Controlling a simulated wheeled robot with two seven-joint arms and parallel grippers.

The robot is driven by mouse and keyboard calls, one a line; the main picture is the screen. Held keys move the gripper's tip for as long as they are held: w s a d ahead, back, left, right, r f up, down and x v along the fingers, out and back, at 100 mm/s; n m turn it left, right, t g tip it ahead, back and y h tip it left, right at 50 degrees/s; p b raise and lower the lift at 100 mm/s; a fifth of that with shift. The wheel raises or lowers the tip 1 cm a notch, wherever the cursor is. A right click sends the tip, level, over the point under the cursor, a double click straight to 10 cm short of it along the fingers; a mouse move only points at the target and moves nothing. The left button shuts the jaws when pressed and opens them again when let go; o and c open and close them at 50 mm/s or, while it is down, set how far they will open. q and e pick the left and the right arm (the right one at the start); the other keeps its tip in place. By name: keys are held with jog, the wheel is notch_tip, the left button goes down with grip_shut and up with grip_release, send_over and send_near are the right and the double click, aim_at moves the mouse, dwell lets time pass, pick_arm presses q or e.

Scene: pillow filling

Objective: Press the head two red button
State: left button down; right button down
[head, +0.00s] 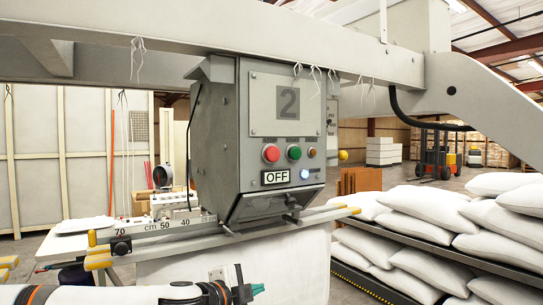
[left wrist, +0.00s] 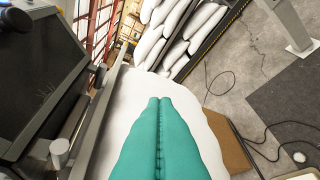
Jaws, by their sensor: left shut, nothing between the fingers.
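The grey control box of head two (head: 288,105), marked with a large 2, hangs in the middle of the head view. Its red button (head: 271,153) is on the left of the front panel, above a small OFF display (head: 275,177). A green button (head: 294,153) sits right of the red one. My left gripper (head: 257,289) is at the bottom of the head view, below the box and well apart from the red button. In the left wrist view its teal fingers (left wrist: 160,101) are shut together with nothing between them. My right gripper is not in view.
A grey beam (head: 230,35) runs across above the box. White filled sacks (head: 435,215) are stacked on racks at the right. A white bag-like sheet (head: 240,265) hangs under the box. A forklift (head: 437,155) stands far behind.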

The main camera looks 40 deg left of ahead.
pick_arm(q)
jog(key=s+d+r+m+t, duration=0.1)
jog(key=s+r+m, duration=0.1)
jog(key=r, duration=1.2)
jog(key=s+d+r+m+t+h, duration=0.1)
jog(key=s+d+r+m+t, duration=0.1)
jog(key=r, duration=1.2)
jog(key=shift+s+d+r+m, duration=0.3)
jog(key=shift+s+m, duration=0.15)
jog(key=shift+m, duration=0.15)
jog(key=shift+w, duration=0.1)
